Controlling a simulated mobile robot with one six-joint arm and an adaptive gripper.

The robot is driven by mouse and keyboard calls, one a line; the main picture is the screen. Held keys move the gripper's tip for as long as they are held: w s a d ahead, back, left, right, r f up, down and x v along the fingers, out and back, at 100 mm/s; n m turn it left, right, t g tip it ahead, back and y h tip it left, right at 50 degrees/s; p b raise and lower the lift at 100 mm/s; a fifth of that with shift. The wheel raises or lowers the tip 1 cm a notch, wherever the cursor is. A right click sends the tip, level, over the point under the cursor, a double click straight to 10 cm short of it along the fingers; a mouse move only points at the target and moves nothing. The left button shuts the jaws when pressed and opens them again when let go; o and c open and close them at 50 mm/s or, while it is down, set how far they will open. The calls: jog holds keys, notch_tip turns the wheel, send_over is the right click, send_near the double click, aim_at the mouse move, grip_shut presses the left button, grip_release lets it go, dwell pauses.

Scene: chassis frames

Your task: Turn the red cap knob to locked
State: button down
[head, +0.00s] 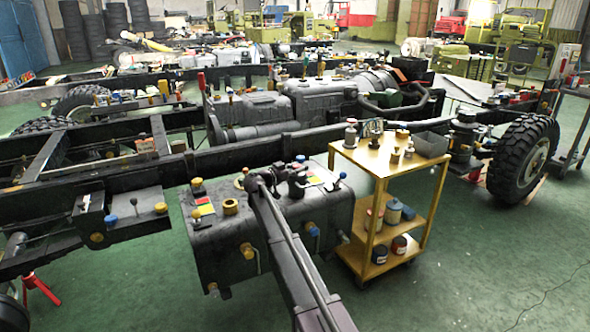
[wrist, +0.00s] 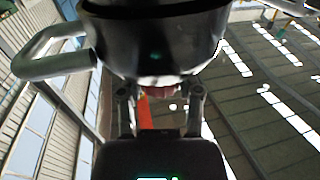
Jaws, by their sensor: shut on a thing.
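My gripper (head: 287,178) is over the top of the dark fuel tank (head: 215,258) in the head view, with my arm reaching up from the bottom edge. In the wrist view my gripper (wrist: 158,104) is shut, its fingers on either side of a small dull red piece, which I take to be the red cap knob (wrist: 158,91). The piece sits just below a large dark rounded body (wrist: 155,35). Most of the knob is hidden by the fingers and that body, so its turn angle cannot be told. In the head view my gripper and arm hide the knob.
A yellow cart (head: 385,160) with jars stands close at the right. A long chassis rail (head: 235,155) runs behind. Green floor is open at lower right.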

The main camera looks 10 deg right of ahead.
jog(key=shift+c, duration=1.3)
grip_release()
jog(key=shift+s+d, duration=0.1)
jog(key=shift+d, duration=0.05)
jog(key=shift+a, duration=0.2)
jog(key=shift+s+a, duration=0.25)
jog(key=shift+a, duration=0.25)
jog(key=v, duration=1)
jog(key=shift+s+a, duration=0.2)
jog(key=shift+a, duration=0.05)
